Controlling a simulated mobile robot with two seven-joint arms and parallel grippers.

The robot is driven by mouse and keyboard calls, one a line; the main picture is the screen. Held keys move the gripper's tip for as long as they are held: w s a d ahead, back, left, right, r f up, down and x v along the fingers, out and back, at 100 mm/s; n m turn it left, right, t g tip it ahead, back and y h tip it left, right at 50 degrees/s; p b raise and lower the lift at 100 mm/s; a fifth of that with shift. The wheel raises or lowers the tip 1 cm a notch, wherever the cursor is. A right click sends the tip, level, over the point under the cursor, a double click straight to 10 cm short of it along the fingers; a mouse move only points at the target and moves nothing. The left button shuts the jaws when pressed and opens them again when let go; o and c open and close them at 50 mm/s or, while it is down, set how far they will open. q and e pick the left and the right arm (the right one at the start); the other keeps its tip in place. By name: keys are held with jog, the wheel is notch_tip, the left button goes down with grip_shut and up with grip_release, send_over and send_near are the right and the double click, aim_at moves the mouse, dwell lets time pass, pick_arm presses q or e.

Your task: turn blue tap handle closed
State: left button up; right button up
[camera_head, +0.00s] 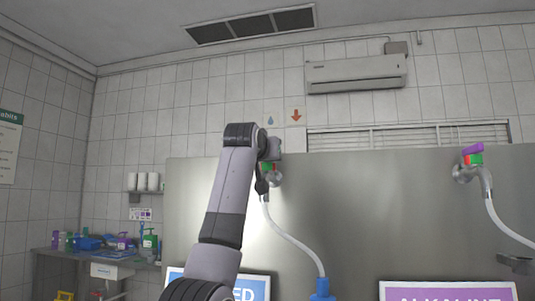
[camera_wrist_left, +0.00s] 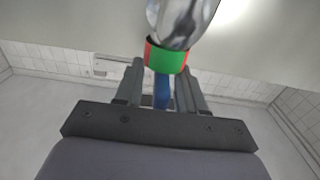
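The blue tap handle (camera_wrist_left: 161,91) shows in the left wrist view below the tap's green and red collar (camera_wrist_left: 166,60) and shiny metal body (camera_wrist_left: 181,22). My left gripper (camera_wrist_left: 160,78) has its two fingers on either side of the blue handle, with a thin gap visible on each side. In the head view my left arm reaches up to this tap, and its collar (camera_head: 267,168) shows just under the gripper (camera_head: 272,148). The blue handle is hidden there behind my arm and gripper. My right gripper is not in view.
A purple-handled tap (camera_head: 472,150) is on the same steel panel (camera_head: 385,210) at the right. A white hose (camera_head: 296,243) hangs from the blue tap to a blue fitting (camera_head: 321,288). A cluttered side table (camera_head: 75,252) stands at the left.

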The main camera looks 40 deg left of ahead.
pick_arm(q)
grip_shut()
jog(key=shift+d+n+g+y, duration=0.1)
jog(key=shift+n+g+y, duration=0.2)
jog(key=shift+g+y, duration=0.15)
jog(key=shift+d+n+g+y, duration=0.1)
jog(key=shift+n+g+y, duration=0.65)
jog(key=shift+n+y, duration=0.35)
jog(key=shift+w+n+g+y, duration=0.1)
jog(key=shift+n+g+y, duration=1.1)
jog(key=shift+g+y, duration=0.45)
jog(key=shift+n+g, duration=0.4)
jog(key=shift+g, duration=0.05)
grip_release()
